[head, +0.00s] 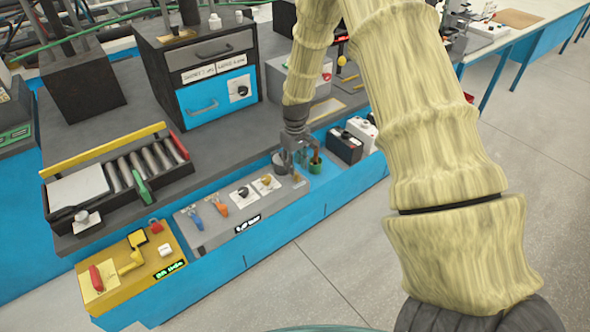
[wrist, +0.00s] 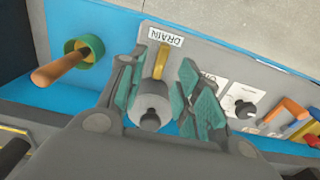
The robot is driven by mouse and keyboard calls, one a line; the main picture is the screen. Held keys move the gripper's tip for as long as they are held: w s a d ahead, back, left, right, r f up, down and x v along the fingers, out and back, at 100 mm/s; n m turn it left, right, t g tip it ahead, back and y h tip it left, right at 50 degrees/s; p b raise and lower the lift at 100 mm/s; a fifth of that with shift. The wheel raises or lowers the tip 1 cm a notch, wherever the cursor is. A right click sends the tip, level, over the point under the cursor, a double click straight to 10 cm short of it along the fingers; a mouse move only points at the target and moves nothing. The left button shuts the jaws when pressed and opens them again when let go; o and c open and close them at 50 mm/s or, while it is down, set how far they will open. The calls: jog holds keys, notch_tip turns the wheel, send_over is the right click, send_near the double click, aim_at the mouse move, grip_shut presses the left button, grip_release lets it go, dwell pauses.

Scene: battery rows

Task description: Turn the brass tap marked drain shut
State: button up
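The brass tap (wrist: 162,62) shows in the wrist view as a short brass lever standing out from a round grey body (wrist: 152,103), beside a white label reading DRAIN (wrist: 164,35). My gripper (wrist: 158,85) is open, with its green-padded fingers on either side of the tap. I see no clear grip on the lever. In the head view my gripper (head: 298,152) is low over the right end of the grey panel, where it and the arm partly hide the tap.
A green cup-like holder (wrist: 90,52) with a brown handle (wrist: 58,70) is close beside the tap. A black knob on a white plate (wrist: 243,107) and orange levers (head: 221,202) are on the same panel. Black and white battery boxes (head: 345,147) stand right of my gripper.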

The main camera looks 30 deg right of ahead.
aim_at(295, 176)
jog(key=shift+f+p, duration=0.4)
jog(key=shift+f, duration=1.6)
grip_shut()
